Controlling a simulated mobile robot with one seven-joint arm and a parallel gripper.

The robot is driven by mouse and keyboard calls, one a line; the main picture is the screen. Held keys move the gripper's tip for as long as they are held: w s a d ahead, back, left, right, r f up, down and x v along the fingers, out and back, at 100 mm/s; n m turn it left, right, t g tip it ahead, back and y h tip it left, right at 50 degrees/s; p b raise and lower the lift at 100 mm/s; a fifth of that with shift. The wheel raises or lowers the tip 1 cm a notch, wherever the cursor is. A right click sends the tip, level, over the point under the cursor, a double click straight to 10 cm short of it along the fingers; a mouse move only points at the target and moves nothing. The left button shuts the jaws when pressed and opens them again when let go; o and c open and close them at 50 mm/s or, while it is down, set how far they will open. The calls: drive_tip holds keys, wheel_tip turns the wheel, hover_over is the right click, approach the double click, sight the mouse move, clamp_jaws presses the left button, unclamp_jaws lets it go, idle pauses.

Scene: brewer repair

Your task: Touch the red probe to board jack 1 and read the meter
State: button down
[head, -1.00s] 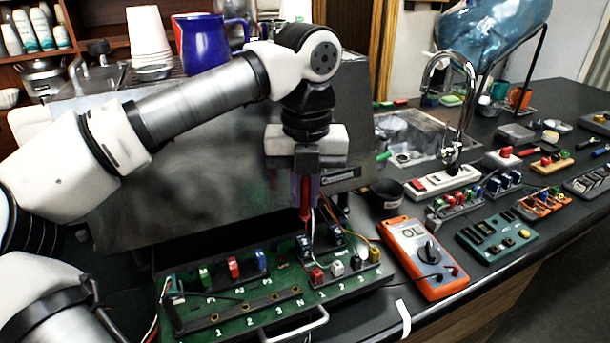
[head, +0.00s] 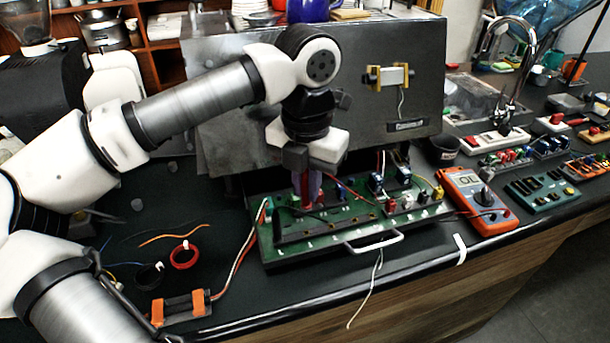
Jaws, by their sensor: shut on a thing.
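My gripper (head: 311,176) is shut on the red probe (head: 306,188) and holds it pointing down over the left part of the green board (head: 290,256). A red lead runs from it to the right. The probe tip is too small to make out, so I cannot tell whether it touches a jack. The numbered jacks along the board's front left are tiny and partly unclear. The orange meter (head: 471,202) lies right of the board, and its display seems to read OL.
A grey metal housing (head: 225,105) stands behind the board. A metal handle (head: 373,243) sticks out at the board's front. Red and black rings (head: 184,256), loose wires and an orange-ended part (head: 181,306) lie at the left. More panels (head: 541,194) lie right of the meter.

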sight(307, 204)
drive_tip(key=shift+f+b, duration=1.3)
drive_tip(key=shift+f, duration=1.6)
drive_tip(key=shift+f+b, duration=0.85)
drive_tip(key=shift+b, duration=1.2)
idle(2.0)
drive_tip(key=c, duration=1.3)
unclamp_jaws()
drive_tip(key=shift+c, duration=0.2)
drive_tip(key=shift+r, duration=0.1)
